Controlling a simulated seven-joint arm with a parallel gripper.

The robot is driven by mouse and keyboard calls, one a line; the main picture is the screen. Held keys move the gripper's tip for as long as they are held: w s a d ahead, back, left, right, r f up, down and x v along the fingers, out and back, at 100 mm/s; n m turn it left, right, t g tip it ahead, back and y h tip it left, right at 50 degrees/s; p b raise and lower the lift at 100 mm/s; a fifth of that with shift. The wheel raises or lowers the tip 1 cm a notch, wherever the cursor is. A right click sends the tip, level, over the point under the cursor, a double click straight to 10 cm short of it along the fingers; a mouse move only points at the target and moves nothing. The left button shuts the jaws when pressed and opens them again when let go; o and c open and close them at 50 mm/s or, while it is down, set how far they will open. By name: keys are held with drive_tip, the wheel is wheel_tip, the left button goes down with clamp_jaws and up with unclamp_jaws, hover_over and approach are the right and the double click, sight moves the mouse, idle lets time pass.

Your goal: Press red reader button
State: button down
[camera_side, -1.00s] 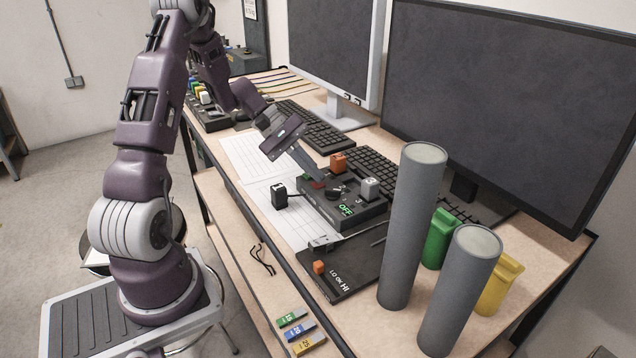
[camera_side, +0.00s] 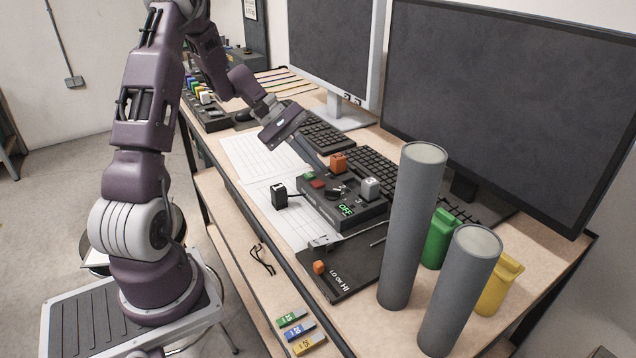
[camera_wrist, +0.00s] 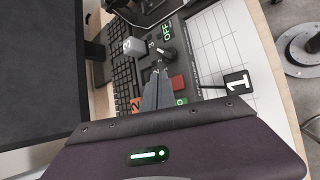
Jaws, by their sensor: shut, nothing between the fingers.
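The black reader box (camera_side: 349,211) sits on the desk with a lit green OFF display. Its flat red button (camera_side: 317,184) shows on the top at the left, beside a small green button (camera_side: 309,175). In the wrist view the red button (camera_wrist: 178,83) lies just right of my fingertips. My gripper (camera_side: 323,172) is shut and empty, with its fingertips above the box and close to the red button. In the wrist view my gripper (camera_wrist: 158,72) points at the box top. Whether it touches the box is hard to tell.
An orange block marked 2 (camera_side: 338,163) and a grey block marked 3 (camera_side: 370,188) stand by the box's far side. A black block marked 1 (camera_side: 279,195) is at left. Keyboards (camera_side: 368,168) lie behind. Tall grey cylinders (camera_side: 412,230) stand at right.

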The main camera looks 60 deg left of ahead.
sight(314, 182)
drive_tip(key=shift+r, duration=2)
drive_tip(key=s+d+r+m+g+y, duration=0.1)
drive_tip(key=s+d+r+m, duration=0.3)
drive_tip(key=d, duration=0.4)
drive_tip(key=s+d+r+m+g+y, duration=0.2)
drive_tip(key=s+d+r+m, duration=0.2)
drive_tip(key=d, duration=0.3)
drive_tip(key=s+d+m+t+y, duration=0.1)
drive_tip(key=s+d+m+y, duration=0.1)
drive_tip(key=s+m, duration=0.2)
drive_tip(key=s+d+r+m+t+y, duration=0.1)
drive_tip(key=s+m, duration=0.3)
drive_tip(key=s, duration=0.6)
drive_tip(key=shift+d+r+t+y, duration=0.25)
drive_tip(key=shift+d+t+y, duration=0.35)
drive_tip(key=shift+d+y, duration=0.15)
